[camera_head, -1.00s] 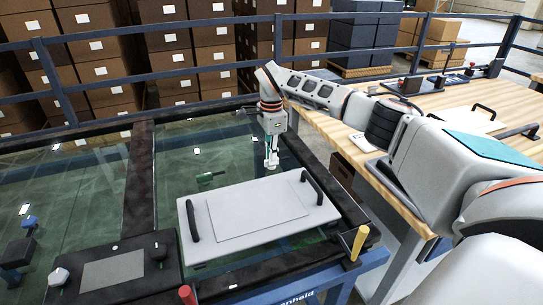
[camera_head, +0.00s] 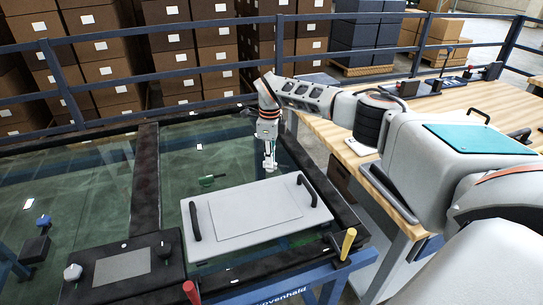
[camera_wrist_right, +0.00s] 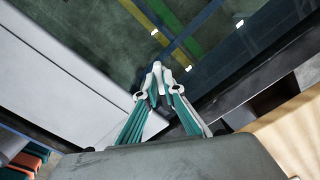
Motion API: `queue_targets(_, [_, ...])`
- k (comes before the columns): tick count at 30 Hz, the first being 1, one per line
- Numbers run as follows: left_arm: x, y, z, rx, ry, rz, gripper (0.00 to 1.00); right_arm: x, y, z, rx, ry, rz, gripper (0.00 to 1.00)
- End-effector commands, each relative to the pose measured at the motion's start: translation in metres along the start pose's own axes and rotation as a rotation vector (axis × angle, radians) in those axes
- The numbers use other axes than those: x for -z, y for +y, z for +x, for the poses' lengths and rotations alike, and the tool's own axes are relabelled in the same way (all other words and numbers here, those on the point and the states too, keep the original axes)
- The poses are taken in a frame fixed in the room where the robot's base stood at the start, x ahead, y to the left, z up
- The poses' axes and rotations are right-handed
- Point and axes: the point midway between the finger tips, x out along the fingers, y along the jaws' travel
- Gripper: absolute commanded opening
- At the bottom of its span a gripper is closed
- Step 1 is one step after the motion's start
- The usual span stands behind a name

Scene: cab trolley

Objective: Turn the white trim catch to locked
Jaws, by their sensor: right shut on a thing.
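My right gripper (camera_head: 270,168) points down just beyond the far edge of the pale cover panel (camera_head: 198,232), near its right corner. In the right wrist view the gripper (camera_wrist_right: 158,70) has its fingers together, shut on a small white piece, which looks like the white trim catch (camera_wrist_right: 157,67). The fingers hide most of the catch, so its turned position cannot be told. My left gripper is not in view.
A black box (camera_head: 120,285) with knobs, a red handle (camera_head: 190,292) and a yellow handle (camera_head: 348,241) are nearer. A wooden bench (camera_head: 460,98) is right.

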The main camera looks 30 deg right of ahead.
Motion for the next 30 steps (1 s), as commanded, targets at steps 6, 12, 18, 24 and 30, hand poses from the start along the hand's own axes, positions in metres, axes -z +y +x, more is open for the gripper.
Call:
queue_targets(6, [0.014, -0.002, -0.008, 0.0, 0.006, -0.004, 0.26, 0.0, 0.0, -0.004, 0.001, 0.0, 0.206, 0.0])
queue_targets(12, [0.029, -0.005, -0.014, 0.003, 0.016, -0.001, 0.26, 0.0, 0.0, -0.003, 0.0, 0.001, 0.397, 0.0])
queue_targets(18, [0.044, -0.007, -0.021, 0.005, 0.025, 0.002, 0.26, 0.0, 0.0, -0.003, 0.0, 0.0, 0.584, 0.0])
queue_targets(24, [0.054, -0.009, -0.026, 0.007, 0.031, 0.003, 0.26, 0.0, 0.001, -0.002, 0.0, 0.002, 0.751, 0.0])
queue_targets(30, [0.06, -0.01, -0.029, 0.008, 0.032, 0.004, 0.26, 0.0, 0.0, -0.001, 0.0, 0.001, 0.88, 0.0])
